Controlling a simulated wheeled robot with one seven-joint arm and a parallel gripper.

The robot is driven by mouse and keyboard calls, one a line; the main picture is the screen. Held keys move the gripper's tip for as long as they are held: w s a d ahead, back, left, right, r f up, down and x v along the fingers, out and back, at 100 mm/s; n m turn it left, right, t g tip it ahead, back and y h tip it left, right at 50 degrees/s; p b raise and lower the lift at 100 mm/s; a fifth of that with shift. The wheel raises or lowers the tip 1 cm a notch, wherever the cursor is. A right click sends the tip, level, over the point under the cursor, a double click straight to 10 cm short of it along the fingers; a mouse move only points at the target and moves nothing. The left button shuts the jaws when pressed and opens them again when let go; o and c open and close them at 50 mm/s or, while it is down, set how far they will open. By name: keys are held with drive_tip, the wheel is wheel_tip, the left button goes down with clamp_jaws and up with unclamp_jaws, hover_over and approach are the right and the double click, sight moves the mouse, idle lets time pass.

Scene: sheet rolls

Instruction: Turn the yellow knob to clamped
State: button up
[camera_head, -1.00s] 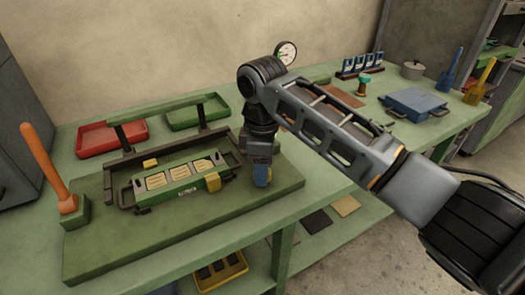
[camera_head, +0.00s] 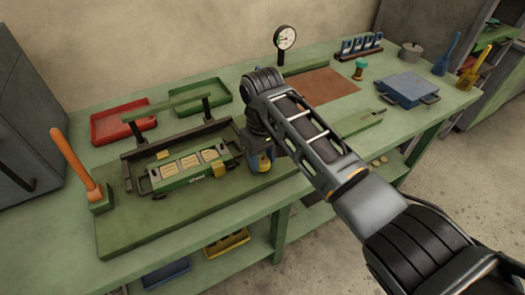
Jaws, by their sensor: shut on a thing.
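My gripper (camera_head: 258,150) points down at the right end of the green fixture base (camera_head: 150,215). It is shut on a small piece with yellow and blue showing at the fingertips, which looks like the yellow knob (camera_head: 265,163). The jaws hide most of this piece, so I cannot tell its turn angle. To its left, the green block (camera_head: 187,178) with several pale slots lies in the dark frame (camera_head: 140,172). One yellow piece (camera_head: 162,155) sits at the block's back edge and another yellow piece (camera_head: 220,170) at its right end.
An orange lever (camera_head: 75,160) stands at the left end of the base. Red (camera_head: 122,120) and green (camera_head: 195,92) trays lie behind. A dial gauge (camera_head: 284,40) stands at the back. A blue box (camera_head: 408,88) is at the right. My arm crosses the bench's right side.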

sight(262, 161)
drive_tip(key=shift+r+m+p, duration=0.1)
drive_tip(key=shift+m+p, duration=0.2)
drive_tip(key=shift+m, duration=0.3)
drive_tip(key=shift+w, duration=0.1)
drive_tip(key=o, duration=1.1)
drive_tip(key=shift+c, duration=0.2)
wheel_tip(262, 161, up, 8)
drive_tip(key=shift+f+b, duration=0.1)
drive_tip(key=shift+b, duration=0.3)
